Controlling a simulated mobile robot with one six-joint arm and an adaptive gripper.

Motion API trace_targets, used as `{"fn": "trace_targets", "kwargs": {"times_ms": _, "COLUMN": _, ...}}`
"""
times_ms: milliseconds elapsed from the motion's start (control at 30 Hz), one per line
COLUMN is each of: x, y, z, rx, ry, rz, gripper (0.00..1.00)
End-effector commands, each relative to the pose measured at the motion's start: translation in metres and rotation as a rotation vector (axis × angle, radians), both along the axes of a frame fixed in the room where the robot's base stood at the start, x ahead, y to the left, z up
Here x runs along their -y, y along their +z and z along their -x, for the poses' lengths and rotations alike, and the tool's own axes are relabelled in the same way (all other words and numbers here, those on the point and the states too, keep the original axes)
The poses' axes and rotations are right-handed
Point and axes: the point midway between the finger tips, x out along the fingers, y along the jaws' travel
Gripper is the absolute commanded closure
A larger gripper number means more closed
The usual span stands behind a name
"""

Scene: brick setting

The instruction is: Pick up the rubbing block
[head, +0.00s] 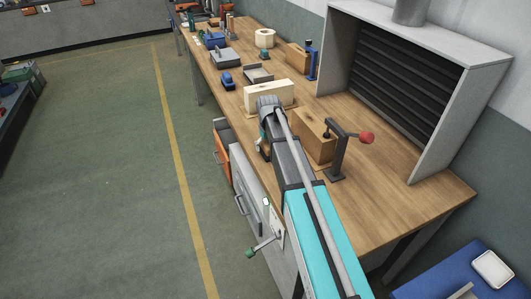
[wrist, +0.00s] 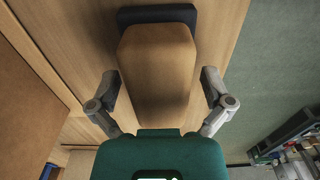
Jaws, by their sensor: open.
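The rubbing block, a tan-brown block (wrist: 157,68) with a black pad along its far edge, lies on the wooden bench top close to the bench edge. In the wrist view my gripper (wrist: 160,82) is open, with one finger on each side of the block. A visible gap remains between each finger and the block's sides. In the head view my gripper (head: 264,149) points down at the bench's left edge, and I cannot make out the block there behind my arm.
A wooden block (head: 314,141) and a black clamp with a red knob (head: 338,155) stand right of my arm. A pale wood piece (head: 283,91) is behind the gripper. The bench's front right is clear.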

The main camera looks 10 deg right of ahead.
Motion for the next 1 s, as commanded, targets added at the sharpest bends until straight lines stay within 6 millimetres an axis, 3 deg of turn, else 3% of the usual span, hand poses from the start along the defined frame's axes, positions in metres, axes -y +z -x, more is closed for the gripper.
{"fn": "trace_targets", "kwargs": {"times_ms": 167, "x": 0.0001, "y": -0.0100, "z": 0.0001, "rx": 0.000, "ry": 0.000, "rz": 0.000, "gripper": 0.00}}
{"fn": "trace_targets", "kwargs": {"times_ms": 800, "x": 0.0002, "y": -0.0099, "z": 0.0000, "rx": 0.000, "ry": 0.000, "rz": 0.000, "gripper": 0.00}}
{"fn": "trace_targets", "kwargs": {"times_ms": 1000, "x": 0.0001, "y": -0.0099, "z": 0.0001, "rx": 0.000, "ry": 0.000, "rz": 0.000, "gripper": 0.35}}
